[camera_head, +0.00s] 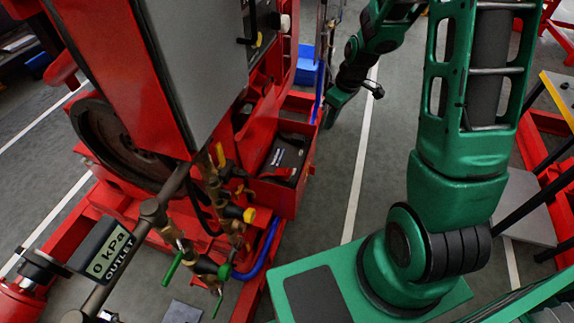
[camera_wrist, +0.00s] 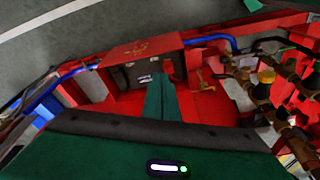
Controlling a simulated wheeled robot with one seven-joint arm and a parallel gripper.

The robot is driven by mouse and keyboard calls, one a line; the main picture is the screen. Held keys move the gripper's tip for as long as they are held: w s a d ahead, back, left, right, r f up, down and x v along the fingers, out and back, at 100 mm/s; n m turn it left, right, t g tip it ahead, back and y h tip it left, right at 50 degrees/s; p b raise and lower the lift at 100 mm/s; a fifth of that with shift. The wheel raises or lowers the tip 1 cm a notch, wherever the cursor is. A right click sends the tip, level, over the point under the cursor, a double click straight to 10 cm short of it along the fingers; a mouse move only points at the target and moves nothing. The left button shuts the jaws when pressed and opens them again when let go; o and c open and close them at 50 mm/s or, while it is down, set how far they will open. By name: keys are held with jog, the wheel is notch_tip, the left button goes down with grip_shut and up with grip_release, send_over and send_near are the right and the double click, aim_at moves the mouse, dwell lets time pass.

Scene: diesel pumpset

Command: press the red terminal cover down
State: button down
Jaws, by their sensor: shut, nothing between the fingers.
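A black battery (camera_head: 287,154) sits in an open red tray (camera_head: 284,199) low on the pumpset's side. It also shows in the wrist view (camera_wrist: 135,72), beyond my fingers. In the wrist view the fingertips overlap the battery's near side; contact cannot be told.
Brass valves and pipes (camera_head: 222,195) with green and yellow handles stand left of the tray. A grey panel box (camera_head: 193,62) rises above it. A blue hose (camera_head: 262,250) runs below. A blue bin (camera_head: 307,66) is behind. The floor right of the tray is clear.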

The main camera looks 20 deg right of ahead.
jog(key=w+a+f+n+y, duration=0.1)
jog(key=w+a+f, duration=0.2)
jog(key=f, duration=0.2)
jog(key=w+a+f+n+y, duration=0.1)
jog(key=w+a+f+n, duration=0.15)
jog(key=f, duration=0.25)
jog(key=w+a+f+n, duration=0.1)
jog(key=w+a+f, duration=0.1)
jog(key=a+f, duration=0.25)
send_over(288, 171)
jog(key=a, duration=0.1)
jog(key=shift+t, duration=0.3)
jog(key=f, duration=0.9)
jog(key=shift+w+a, duration=0.15)
jog(key=shift+w, duration=0.2)
jog(key=f, duration=0.2)
jog(key=d+f, duration=0.1)
jog(key=shift+s, duration=0.3)
jog(key=shift+d+f, duration=0.1)
jog(key=shift+f, duration=0.35)
jog(key=shift+s, duration=0.1)
